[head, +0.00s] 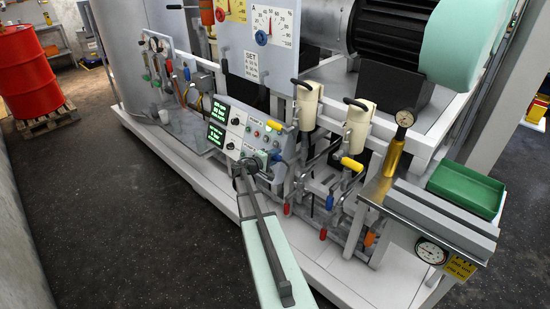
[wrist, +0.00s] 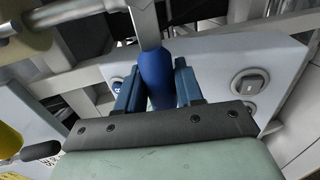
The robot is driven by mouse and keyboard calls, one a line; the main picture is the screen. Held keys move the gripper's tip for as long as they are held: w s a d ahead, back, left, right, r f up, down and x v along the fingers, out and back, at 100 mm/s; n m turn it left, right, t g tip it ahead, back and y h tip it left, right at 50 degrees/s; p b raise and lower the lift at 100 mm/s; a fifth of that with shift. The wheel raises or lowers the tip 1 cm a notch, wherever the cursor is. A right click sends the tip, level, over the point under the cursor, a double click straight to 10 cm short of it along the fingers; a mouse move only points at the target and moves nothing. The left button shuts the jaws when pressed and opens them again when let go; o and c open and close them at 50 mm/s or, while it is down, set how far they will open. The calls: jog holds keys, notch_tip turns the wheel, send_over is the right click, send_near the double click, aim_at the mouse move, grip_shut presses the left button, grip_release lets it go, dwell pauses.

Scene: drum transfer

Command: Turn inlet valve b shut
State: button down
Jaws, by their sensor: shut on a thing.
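In the wrist view, a blue handle grip (wrist: 156,72) on a flat grey lever (wrist: 145,22) stands between the two blue fingers of my gripper (wrist: 158,78). My gripper is shut on this grip. The lever runs up from the grip towards a metal pipe.
A control panel (head: 236,128) with green displays is close to my gripper; a panel with a round knob (wrist: 250,84) shows in the wrist view. Other red (head: 286,208), blue (head: 329,202) and yellow (head: 352,163) valve handles stand to the right.

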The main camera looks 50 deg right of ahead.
jog(key=c, duration=0.8)
grip_release()
jog(key=shift+c, duration=0.2)
jog(key=shift+a, duration=0.1)
jog(key=a+r, duration=0.2)
jog(key=a, duration=1.1)
jog(key=shift+a+r, duration=0.2)
jog(key=shift+r, duration=0.15)
